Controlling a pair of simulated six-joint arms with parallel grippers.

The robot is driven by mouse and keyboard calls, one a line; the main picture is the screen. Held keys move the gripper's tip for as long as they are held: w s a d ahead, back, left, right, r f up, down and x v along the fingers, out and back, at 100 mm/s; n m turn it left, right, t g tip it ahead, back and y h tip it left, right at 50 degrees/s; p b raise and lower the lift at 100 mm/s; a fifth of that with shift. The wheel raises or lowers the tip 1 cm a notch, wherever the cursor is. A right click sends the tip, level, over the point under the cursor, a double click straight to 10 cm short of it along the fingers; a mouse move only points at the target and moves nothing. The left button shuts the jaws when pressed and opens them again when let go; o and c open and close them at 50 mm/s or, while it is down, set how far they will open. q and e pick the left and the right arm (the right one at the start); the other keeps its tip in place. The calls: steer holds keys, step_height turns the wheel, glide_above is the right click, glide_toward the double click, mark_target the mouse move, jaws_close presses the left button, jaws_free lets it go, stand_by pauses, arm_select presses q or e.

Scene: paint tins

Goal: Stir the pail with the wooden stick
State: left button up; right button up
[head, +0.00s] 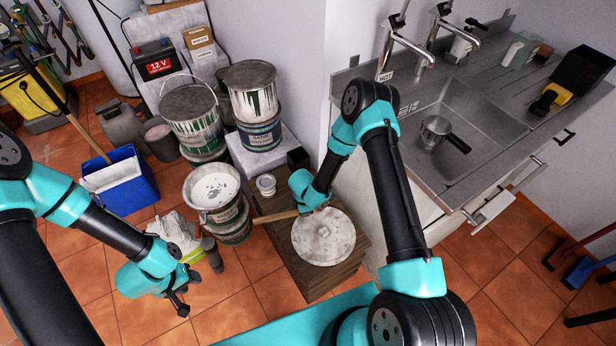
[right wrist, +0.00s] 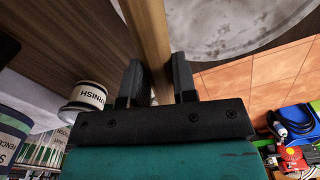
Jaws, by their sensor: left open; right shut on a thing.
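The wooden stick (head: 276,217) is held nearly level by my right gripper (head: 306,205), above the wooden crate. Its free end points left, toward the stacked tins. In the right wrist view the stick (right wrist: 150,35) runs between the two black fingers of the gripper (right wrist: 157,82). An open pail (head: 213,184) with white, speckled contents stands on another tin, left of the crate; the stick is outside it. My left gripper (head: 188,290) is open and empty, low over the floor at the left, below the pail in the picture.
The wooden crate (head: 308,283) bears a round whitish disc (head: 323,240) and a small tin (head: 266,184). Stacked paint tins (head: 193,120) stand behind. A blue bucket (head: 122,185) and a crumpled white cloth (head: 174,230) are left. A sink counter (head: 440,170) stands right.

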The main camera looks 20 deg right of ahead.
steer(key=w+a+r+m, duration=0.3)
steer(key=a+r+m, duration=0.3)
steer(key=r+m, duration=0.1)
steer(key=w+a+r+m, duration=0.4)
steer(key=a+r+m, duration=0.3)
steer(key=r+m, duration=0.1)
steer(key=shift+w+r+m, duration=0.15)
steer(key=shift+m, duration=0.65)
